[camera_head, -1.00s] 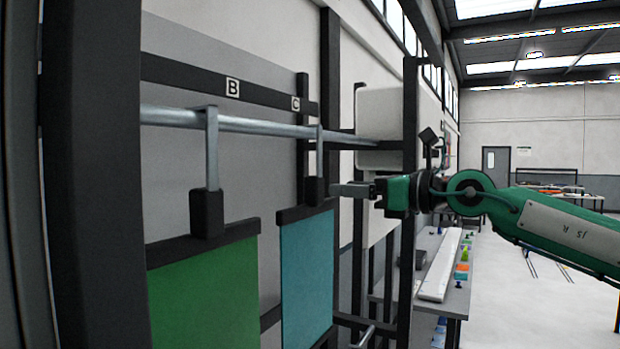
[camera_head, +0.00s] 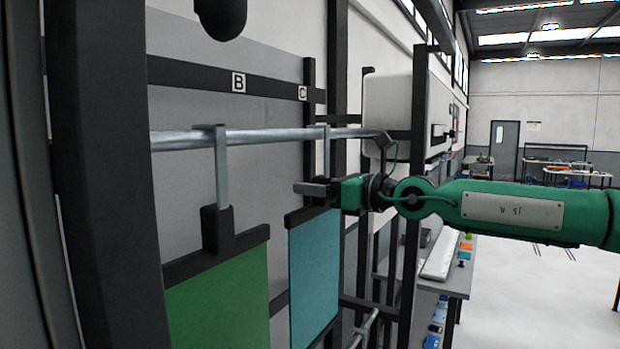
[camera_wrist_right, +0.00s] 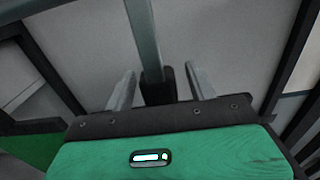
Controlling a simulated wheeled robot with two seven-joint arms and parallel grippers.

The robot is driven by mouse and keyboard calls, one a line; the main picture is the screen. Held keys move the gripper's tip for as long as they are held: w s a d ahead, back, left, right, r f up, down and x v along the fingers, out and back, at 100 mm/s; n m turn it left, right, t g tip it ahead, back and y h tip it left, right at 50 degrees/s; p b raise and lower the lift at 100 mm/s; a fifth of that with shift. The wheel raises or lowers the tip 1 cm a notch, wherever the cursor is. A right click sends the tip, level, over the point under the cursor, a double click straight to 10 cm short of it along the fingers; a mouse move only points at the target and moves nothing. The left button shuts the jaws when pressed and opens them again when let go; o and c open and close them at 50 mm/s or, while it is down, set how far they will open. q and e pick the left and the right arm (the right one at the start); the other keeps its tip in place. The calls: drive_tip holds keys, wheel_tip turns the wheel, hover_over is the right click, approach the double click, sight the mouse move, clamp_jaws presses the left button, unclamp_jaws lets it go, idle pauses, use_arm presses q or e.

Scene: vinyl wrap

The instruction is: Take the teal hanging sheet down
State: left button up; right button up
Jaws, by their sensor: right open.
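The teal sheet (camera_head: 315,275) hangs from a dark top bar below the rail (camera_head: 270,137), under the label C (camera_head: 303,93). A grey hook strap (camera_head: 326,150) joins its dark block to the rail. My right gripper (camera_head: 308,189) is at the block, just above the sheet's top bar, and hides most of the block in the head view. In the right wrist view its two fingers (camera_wrist_right: 161,88) are open, one on each side of the dark block (camera_wrist_right: 168,85). I cannot tell if they touch it. My left gripper is not in view.
A green sheet (camera_head: 220,305) hangs from the same rail to the left, under the label B (camera_head: 239,82). Dark upright posts (camera_head: 105,180) frame the rack. A grey bench (camera_head: 455,283) with small items stands behind on the right. Open floor (camera_head: 540,290) lies at the right.

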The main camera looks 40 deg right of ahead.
drive_tip(key=shift+p+x, duration=0.4)
drive_tip(key=shift+x, duration=0.5)
drive_tip(key=c, duration=1.2)
wheel_tip(320, 180, up, 2)
drive_tip(key=shift+r+p, duration=0.1)
drive_tip(key=shift+p, duration=0.2)
